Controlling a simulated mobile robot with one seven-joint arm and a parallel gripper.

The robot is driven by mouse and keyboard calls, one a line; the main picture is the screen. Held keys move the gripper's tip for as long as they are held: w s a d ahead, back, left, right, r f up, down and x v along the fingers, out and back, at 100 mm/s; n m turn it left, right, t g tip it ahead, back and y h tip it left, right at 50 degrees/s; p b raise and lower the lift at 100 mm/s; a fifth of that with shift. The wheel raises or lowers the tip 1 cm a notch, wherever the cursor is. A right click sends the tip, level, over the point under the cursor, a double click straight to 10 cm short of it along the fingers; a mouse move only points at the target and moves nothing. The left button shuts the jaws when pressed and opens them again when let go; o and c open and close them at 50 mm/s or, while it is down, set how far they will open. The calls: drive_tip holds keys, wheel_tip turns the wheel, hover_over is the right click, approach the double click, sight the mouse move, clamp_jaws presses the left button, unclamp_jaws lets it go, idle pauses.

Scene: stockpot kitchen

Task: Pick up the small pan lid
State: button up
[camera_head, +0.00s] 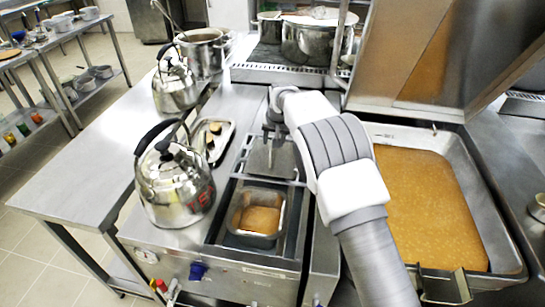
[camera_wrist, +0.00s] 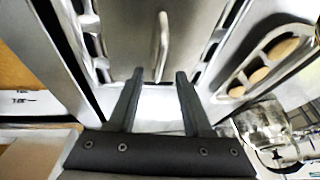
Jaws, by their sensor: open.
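The small pan lid (camera_head: 262,158) is a flat grey metal plate set in the counter well, behind the open small pan. In the wrist view the lid (camera_wrist: 125,35) fills the upper middle. Its upright bar handle (camera_wrist: 162,48) stands just beyond my fingertips, roughly in line with the gap between them. My gripper (camera_wrist: 157,76) is open and empty, with two dark fingers apart. In the head view my gripper (camera_head: 272,132) is above the lid and partly hidden by my arm. Whether a finger touches the handle cannot be told.
The small pan (camera_head: 235,218) holds brown food in front of the lid. Two steel kettles (camera_head: 165,190) (camera_head: 172,88) and a tray of round items (camera_head: 224,148) stand to the left. A large pan (camera_head: 512,262) of orange-brown food lies right. Stockpots (camera_head: 305,42) stand behind.

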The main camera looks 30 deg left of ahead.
drive_tip(key=shift+p+x, duration=0.3)
drive_tip(key=shift+x, duration=2.25)
drive_tip(key=shift+s, duration=0.15)
clamp_jaws()
